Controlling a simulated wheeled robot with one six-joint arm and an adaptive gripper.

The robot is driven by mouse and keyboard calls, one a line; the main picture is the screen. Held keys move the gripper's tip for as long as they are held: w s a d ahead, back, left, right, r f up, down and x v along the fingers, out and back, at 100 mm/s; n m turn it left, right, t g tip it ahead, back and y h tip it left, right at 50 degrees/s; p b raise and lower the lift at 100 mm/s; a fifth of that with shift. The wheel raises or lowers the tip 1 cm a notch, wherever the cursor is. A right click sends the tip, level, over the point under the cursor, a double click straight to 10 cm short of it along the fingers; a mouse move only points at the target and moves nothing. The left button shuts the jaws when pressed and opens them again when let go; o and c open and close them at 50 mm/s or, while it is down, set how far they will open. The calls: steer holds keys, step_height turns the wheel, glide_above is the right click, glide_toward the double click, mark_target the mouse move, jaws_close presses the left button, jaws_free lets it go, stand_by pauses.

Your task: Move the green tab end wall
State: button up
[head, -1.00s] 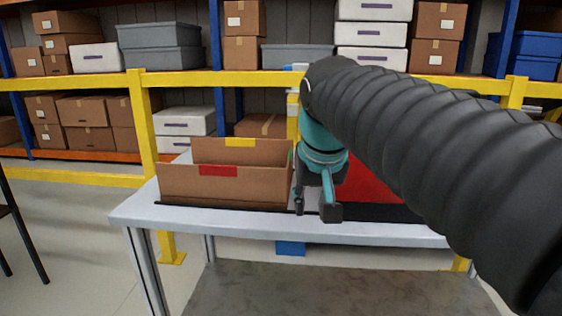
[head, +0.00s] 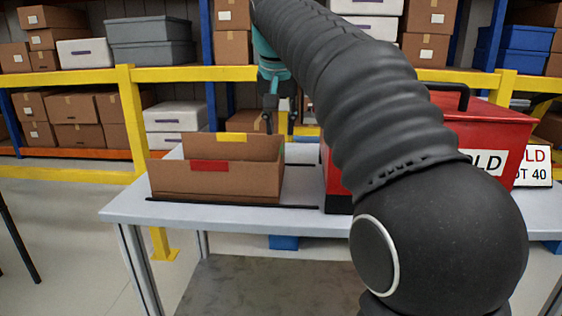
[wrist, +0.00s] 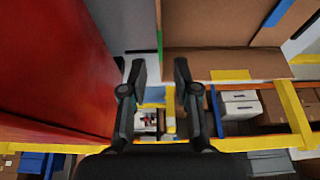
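The brown cardboard box has a red tab on its front wall (head: 215,181) and a yellow tab on its back wall (head: 233,146). It stands on the left of the table. My gripper (head: 280,120) is open and empty near the box's right back corner. In the wrist view, its fingertips (wrist: 160,66) lie either side of the green strip's line, with no visible contact.
A red case (head: 480,135) with a black handle and a HOLD label stands right of the box, close to my gripper. A narrow strip of table (head: 300,181) lies between them. A yellow rail (head: 190,73) and stocked shelves stand behind.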

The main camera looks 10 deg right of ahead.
steer(key=b+x, duration=0.1)
steer(key=x, duration=0.9)
steer(key=shift+w+f+b, duration=0.1)
steer(key=shift+f+b, duration=0.1)
steer(key=shift+b, duration=0.2)
jaws_close()
